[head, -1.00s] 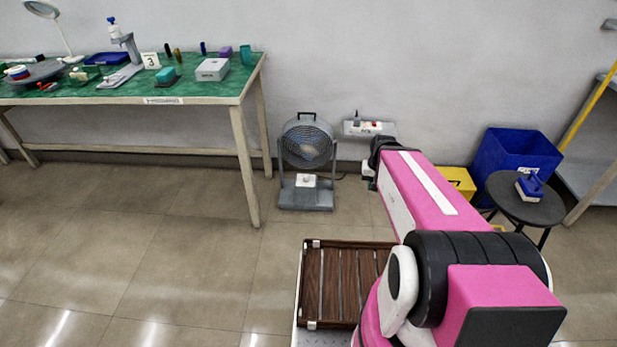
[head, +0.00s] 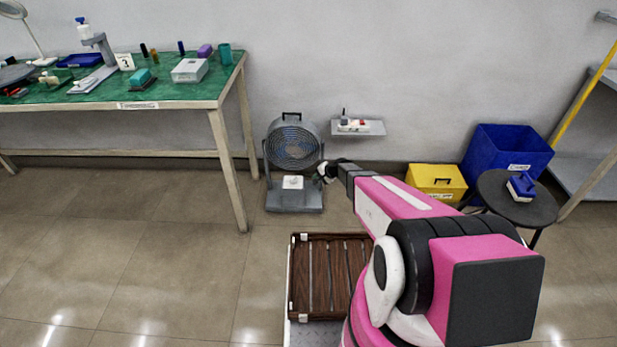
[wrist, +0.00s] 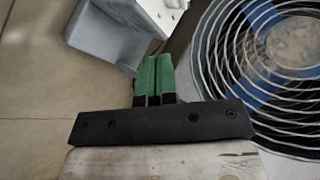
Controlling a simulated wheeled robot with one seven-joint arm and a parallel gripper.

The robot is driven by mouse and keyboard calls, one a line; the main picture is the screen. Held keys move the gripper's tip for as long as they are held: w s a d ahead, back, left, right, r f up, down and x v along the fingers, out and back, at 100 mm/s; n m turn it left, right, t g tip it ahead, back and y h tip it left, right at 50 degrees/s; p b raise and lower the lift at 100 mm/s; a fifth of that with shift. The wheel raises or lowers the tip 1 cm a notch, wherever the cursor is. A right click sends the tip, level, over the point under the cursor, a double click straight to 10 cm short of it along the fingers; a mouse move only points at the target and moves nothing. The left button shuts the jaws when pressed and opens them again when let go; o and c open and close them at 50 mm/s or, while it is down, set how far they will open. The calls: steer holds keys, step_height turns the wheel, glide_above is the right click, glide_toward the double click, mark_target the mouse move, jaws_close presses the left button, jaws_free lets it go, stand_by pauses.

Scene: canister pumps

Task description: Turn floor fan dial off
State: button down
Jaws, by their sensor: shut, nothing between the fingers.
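The grey floor fan (head: 294,143) stands on the floor against the wall, with a round wire grille and a flat base (head: 294,203). A small white control box (head: 292,182) sits on the base; its dial is too small to make out. My gripper (head: 318,176) is beside the right side of the fan, at about the height of the box. In the wrist view, my gripper's green fingers (wrist: 154,78) are together with nothing between them. The fan's grille (wrist: 285,65) fills the right of that view, and its grey base (wrist: 112,35) lies beyond the fingertips.
A green-topped workbench (head: 160,98) stands left of the fan. A wall shelf (head: 372,128) is to its upper right. A yellow box (head: 437,180), blue bin (head: 508,150) and round stool (head: 512,205) are at the right. My wooden-slatted tray (head: 320,290) is in front. Floor at left is clear.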

mark_target(302, 184)
steer(key=x, duration=0.9)
steer(key=shift+w+f, duration=0.15)
steer(key=shift+w+a, duration=0.3)
steer(key=shift+a, duration=0.2)
steer(key=shift+w+a, duration=0.25)
steer(key=shift+a, duration=0.25)
steer(key=shift+w+a+r, duration=0.2)
steer(key=shift+w+a, duration=0.2)
steer(key=shift+a, duration=0.25)
steer(key=shift+w+n+g+y, duration=0.35)
steer(key=shift+n+g, duration=0.25)
steer(key=shift+n, duration=0.2)
